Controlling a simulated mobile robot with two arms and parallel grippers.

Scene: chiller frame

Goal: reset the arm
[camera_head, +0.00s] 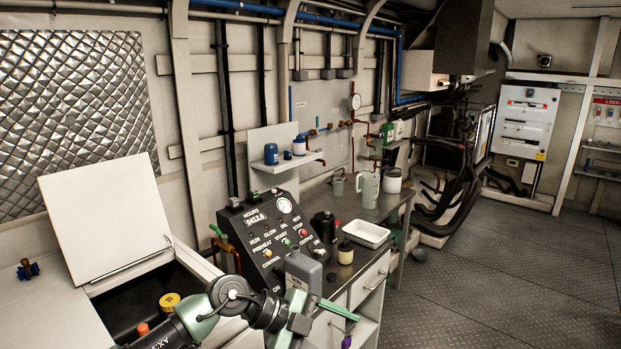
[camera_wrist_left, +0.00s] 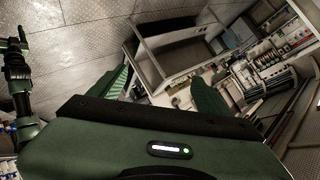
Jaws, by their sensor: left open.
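My left arm comes in from the bottom left in the head view. Its left gripper (camera_head: 318,306) is over the floor-side front of the workbench (camera_head: 372,252), by the control panel's lower right. In the left wrist view the left gripper (camera_wrist_left: 163,88) shows two green fingers spread apart, with nothing between them. Beyond the fingers are an open grey compartment and the patterned floor. A dark jointed arm part of mine shows at the left edge of the wrist view. I see no right gripper that I can make out.
A sloped control panel (camera_head: 270,237) stands close behind the left gripper. An open white lid (camera_head: 105,220) rises at left. The floor (camera_head: 500,270) at right is clear.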

